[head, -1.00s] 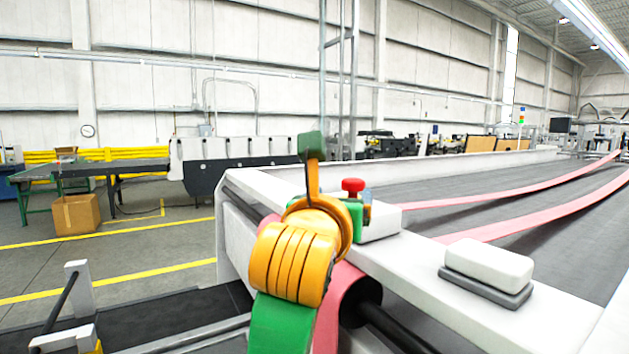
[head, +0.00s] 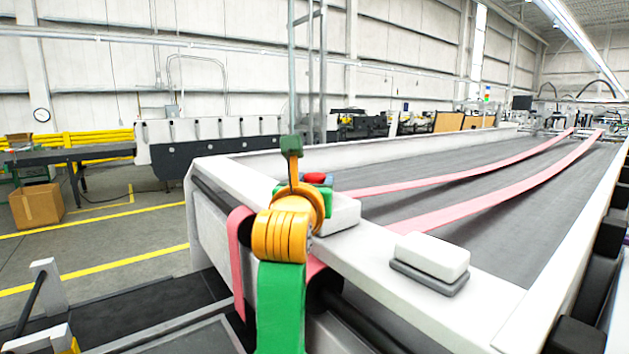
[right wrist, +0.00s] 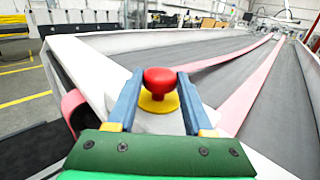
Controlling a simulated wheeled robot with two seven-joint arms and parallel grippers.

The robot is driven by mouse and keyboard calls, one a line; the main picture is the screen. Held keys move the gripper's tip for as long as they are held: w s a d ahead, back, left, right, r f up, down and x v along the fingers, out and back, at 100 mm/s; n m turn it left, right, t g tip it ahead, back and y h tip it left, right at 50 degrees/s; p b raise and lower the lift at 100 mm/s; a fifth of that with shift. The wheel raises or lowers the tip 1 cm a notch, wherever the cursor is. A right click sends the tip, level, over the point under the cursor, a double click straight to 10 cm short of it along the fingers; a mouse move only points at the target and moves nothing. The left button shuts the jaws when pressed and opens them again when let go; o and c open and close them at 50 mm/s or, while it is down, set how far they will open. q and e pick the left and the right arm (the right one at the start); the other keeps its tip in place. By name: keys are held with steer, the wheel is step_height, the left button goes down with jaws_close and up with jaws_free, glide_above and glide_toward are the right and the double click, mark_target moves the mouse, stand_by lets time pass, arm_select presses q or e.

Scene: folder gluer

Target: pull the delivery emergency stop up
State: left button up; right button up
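The delivery emergency stop is a red mushroom button (right wrist: 160,80) on a yellow collar (right wrist: 159,103). It sits on a white box (head: 342,212) on the conveyor's near frame. In the head view the red cap (head: 316,177) shows just behind my right gripper (head: 322,185), partly hidden by it. In the right wrist view the two blue fingers of that gripper (right wrist: 160,73) stand on either side of the red cap. A thin gap seems to show at each side, so the fingers look open around it. My left gripper is not in view.
A white block on a grey base (head: 431,258) sits on the frame to the right. Pink belts (head: 480,200) run along the grey conveyor bed behind. A cardboard box (head: 37,206) stands on the floor at left. The space above the button looks clear.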

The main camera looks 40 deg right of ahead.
jaws_close()
steer(key=shift+r, duration=0.95)
steer(key=o, duration=1.3)
jaws_free()
steer(key=shift+a+f, duration=0.1)
